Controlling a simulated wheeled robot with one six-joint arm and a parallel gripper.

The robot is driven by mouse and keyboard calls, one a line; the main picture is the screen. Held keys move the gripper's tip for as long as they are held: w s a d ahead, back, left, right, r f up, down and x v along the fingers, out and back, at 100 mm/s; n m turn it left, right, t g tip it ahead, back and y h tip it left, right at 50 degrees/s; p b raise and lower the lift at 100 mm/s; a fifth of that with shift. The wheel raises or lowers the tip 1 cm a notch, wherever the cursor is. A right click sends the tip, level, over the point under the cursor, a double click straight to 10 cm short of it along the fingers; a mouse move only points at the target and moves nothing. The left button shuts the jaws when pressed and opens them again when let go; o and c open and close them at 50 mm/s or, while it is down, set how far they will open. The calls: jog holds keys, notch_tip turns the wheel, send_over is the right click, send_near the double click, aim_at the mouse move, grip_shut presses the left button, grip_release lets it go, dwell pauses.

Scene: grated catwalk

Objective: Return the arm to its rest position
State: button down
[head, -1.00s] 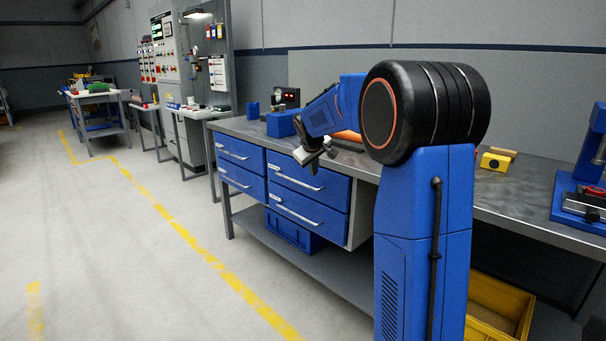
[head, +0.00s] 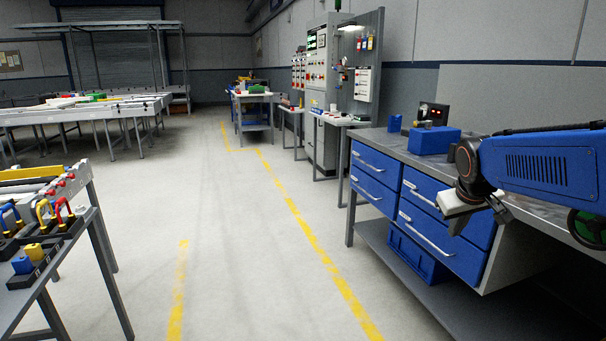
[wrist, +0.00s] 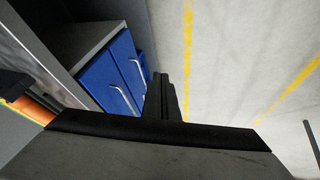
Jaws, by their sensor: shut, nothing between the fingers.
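My arm reaches in from the right edge of the head view as a blue link. My gripper (wrist: 165,97) shows in the wrist view as dark fingers held together, with nothing between them. In the head view the wrist end hangs in front of the workbench (head: 352,219), near its blue drawers (head: 425,190), and the fingertips are hard to make out. In the wrist view the blue drawers (wrist: 127,68) lie left of the fingers and the floor (wrist: 230,60) lies to the right.
A blue block (head: 434,141) and a small black device (head: 433,113) stand on the bench. A table with coloured padlocks (head: 62,212) stands at the left. The floor aisle between, with yellow lines (head: 300,232), is clear. A control cabinet (head: 322,100) stands farther back.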

jog(key=s+a+f, duration=0.3)
jog(key=s, duration=0.5)
jog(key=s+a+f+y, duration=0.1)
jog(key=s+a+f, duration=0.2)
jog(key=s, duration=0.6)
jog(key=s+a+f+m+y, duration=0.1)
jog(key=s+a+f, duration=0.2)
jog(key=s, duration=0.6)
jog(key=shift+a+f+g, duration=0.15)
jog(key=shift+f+g, duration=0.25)
jog(key=shift+f, duration=0.1)
jog(key=shift+s, duration=0.15)
